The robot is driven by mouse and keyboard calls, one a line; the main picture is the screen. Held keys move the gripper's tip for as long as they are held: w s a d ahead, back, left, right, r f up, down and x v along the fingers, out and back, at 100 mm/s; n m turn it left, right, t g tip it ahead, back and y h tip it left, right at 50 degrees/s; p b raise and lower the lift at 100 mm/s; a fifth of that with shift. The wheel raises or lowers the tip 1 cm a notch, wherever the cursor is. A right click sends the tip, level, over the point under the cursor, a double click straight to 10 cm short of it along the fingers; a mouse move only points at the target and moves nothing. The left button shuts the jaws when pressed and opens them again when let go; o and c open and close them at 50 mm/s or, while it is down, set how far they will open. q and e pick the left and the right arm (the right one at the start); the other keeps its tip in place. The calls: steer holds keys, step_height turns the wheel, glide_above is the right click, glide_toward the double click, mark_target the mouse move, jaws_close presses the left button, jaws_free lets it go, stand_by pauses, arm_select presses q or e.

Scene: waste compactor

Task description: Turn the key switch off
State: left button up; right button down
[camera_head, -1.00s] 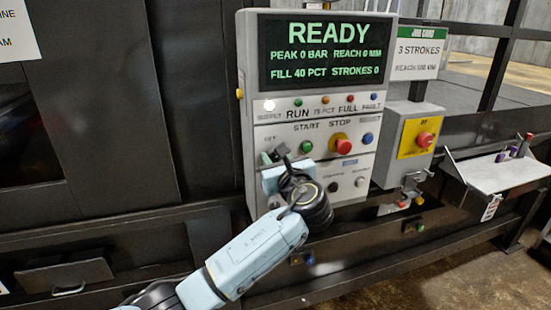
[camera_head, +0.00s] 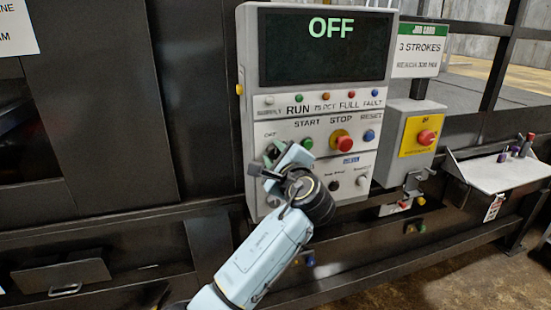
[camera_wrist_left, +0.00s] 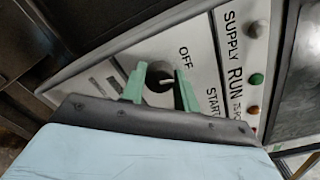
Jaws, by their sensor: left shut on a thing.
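In the head view, the left gripper (camera_head: 270,160) is at the left side of the grey control panel (camera_head: 252,100) and mostly hides the switch. The panel's screen (camera_head: 325,50) reads OFF in green. The supply lamp (camera_head: 269,100) looks dull. My right gripper is not in view.
The green start button (camera_head: 307,143) is close to the left gripper. A red stop button (camera_head: 343,144) and a blue reset button (camera_head: 369,136) are farther right.

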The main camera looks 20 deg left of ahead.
arm_select(q)
steer(key=shift+f+n+b, duration=0.1)
steer(key=shift+n+b, duration=0.3)
steer(key=shift+n, duration=0.7)
steer(key=o, duration=1)
steer(key=shift+c, duration=0.2)
steer(key=b+v, duration=0.3)
steer(key=v, duration=1)
steer(key=shift+s, duration=0.2)
